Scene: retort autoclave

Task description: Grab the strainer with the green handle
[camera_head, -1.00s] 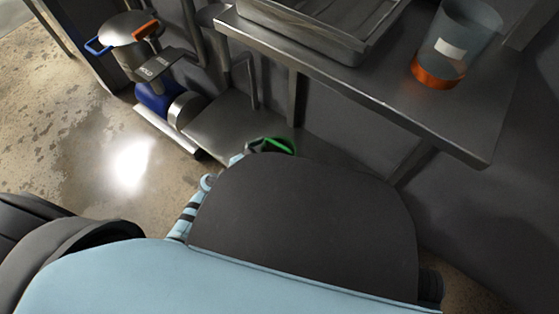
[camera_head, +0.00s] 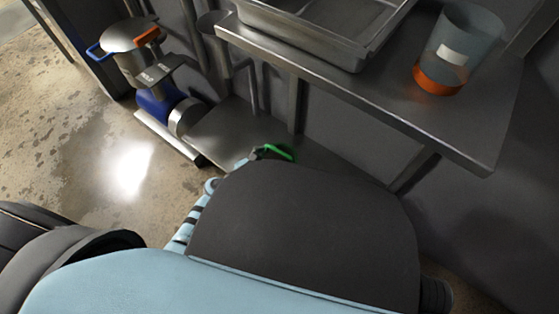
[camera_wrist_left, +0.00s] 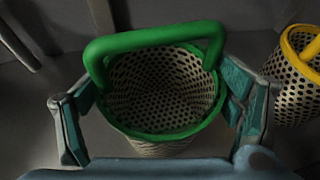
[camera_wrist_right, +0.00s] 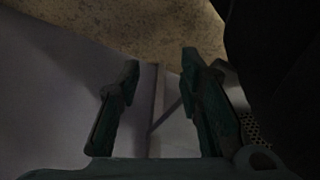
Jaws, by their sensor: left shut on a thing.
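The strainer with the green handle (camera_wrist_left: 165,145) is a round perforated metal basket with a green rim and an arched green handle. It fills the middle of the left wrist view. My left gripper (camera_wrist_left: 165,95) has its teal fingers on both sides of it, closed against the rim. In the head view only part of the green handle (camera_head: 278,153) shows, beyond my arm; the basket is hidden. My right gripper (camera_wrist_right: 160,68) is open, with nothing between its fingers in the dark right wrist view.
A strainer with a yellow handle (camera_wrist_left: 298,75) stands close on the right of the left wrist view. A metal table (camera_head: 350,88) carries a steel tray (camera_head: 300,38) and a clear container with an orange base (camera_head: 450,60). A blue machine (camera_head: 155,105) stands left; floor is open there.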

